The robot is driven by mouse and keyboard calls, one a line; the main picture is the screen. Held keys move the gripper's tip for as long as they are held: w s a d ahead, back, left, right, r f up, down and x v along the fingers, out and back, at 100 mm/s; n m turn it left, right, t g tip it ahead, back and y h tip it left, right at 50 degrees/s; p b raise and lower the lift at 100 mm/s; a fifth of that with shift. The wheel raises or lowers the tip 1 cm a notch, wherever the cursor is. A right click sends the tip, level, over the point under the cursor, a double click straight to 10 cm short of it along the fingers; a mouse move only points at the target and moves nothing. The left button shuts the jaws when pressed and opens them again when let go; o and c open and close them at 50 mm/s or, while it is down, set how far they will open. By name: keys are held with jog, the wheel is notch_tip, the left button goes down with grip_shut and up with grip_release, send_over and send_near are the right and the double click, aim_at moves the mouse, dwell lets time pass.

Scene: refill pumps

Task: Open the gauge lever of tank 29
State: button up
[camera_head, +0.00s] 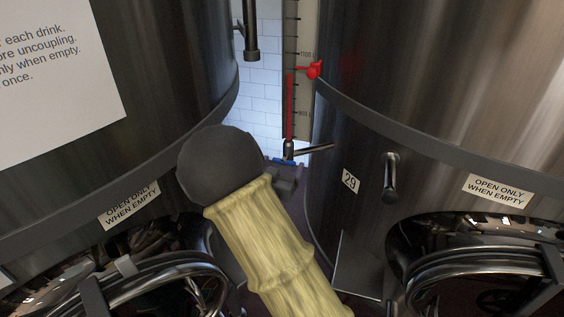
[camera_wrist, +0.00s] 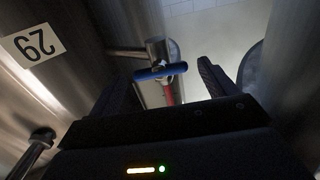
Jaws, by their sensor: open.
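Tank 29 (camera_head: 430,90) is the large steel tank at the right of the head view, with its number plate "29" (camera_head: 350,180). The plate also shows upside down in the wrist view (camera_wrist: 32,45). A sight gauge (camera_head: 289,105) with a red column rises beside the tank. Its blue lever (camera_head: 283,161) is at the foot, partly hidden behind my arm. In the wrist view the blue lever (camera_wrist: 155,73) lies crosswise on a metal valve body (camera_wrist: 158,48). My gripper (camera_wrist: 165,88) is open; the lever appears ahead, between its two dark fingers. Contact cannot be told.
A metal pipe (camera_head: 312,149) joins the gauge foot to tank 29. A tap handle (camera_head: 391,177) sticks out from the tank front. Another steel tank (camera_head: 165,60) stands close at left, leaving a narrow gap. A red marker (camera_head: 314,69) sits higher on the gauge.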

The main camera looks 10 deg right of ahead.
jog(key=shift+w+d, duration=0.25)
jog(key=shift+w, duration=0.2)
jog(key=shift+c, duration=0.4)
jog(key=c, duration=0.9)
